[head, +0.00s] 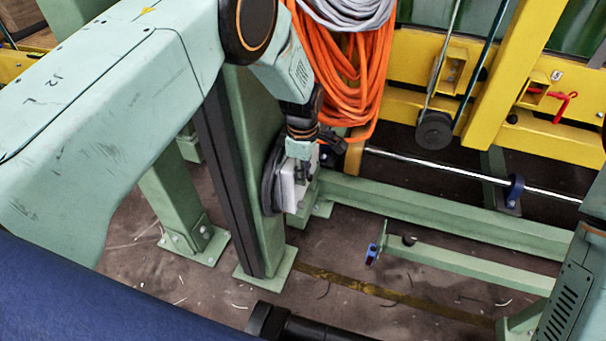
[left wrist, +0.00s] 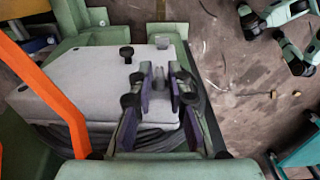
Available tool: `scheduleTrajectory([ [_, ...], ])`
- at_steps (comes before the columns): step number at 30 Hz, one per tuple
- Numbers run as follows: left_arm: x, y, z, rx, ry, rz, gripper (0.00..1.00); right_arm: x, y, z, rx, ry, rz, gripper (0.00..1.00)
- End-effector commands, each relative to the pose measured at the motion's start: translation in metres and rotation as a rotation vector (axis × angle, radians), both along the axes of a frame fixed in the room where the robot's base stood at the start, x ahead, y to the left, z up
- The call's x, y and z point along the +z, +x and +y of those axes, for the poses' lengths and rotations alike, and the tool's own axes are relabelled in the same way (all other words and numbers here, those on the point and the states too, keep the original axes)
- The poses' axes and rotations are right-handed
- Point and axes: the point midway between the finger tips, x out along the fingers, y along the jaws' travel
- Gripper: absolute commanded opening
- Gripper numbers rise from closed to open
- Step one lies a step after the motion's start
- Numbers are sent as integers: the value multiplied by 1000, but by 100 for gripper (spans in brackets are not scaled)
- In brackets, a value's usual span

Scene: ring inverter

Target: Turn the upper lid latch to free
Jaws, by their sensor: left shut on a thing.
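The pale grey box with the lid (head: 289,188) is mounted on the side of a green post, and its lid face also shows in the left wrist view (left wrist: 90,80). My left gripper (head: 303,172) is at this box. In the left wrist view, the fingers of my left gripper (left wrist: 159,74) are closed around a small grey latch piece (left wrist: 159,80) at the lid's right edge. The fingers hide much of it, and its turn angle cannot be told. A dark knob (left wrist: 126,52) stands on the lid just left of the fingertips.
Orange hose coils (head: 345,65) hang close behind my left wrist. The green post (head: 257,150) stands beside the box. Low green rails (head: 440,212) and a yellow frame (head: 420,110) lie to the right. A black coiled cable (left wrist: 95,140) runs below the lid.

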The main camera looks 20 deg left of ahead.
Motion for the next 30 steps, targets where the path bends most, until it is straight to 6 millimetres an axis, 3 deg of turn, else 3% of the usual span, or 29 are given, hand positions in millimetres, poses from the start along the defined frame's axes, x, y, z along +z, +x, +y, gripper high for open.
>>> scheduleTrajectory([
  [21,1,1,1,0,3,48,0,-5,0,0,0,0,0,0],
  [22,1,1,1,0,3,48,19,-5,0,0,0,0,0,0],
  [27,1,0,1,0,3,49,31,-5,0,0,0,0,0,0],
  [30,1,0,1,0,3,49,31,-5,0,0,0,0,0,0],
])
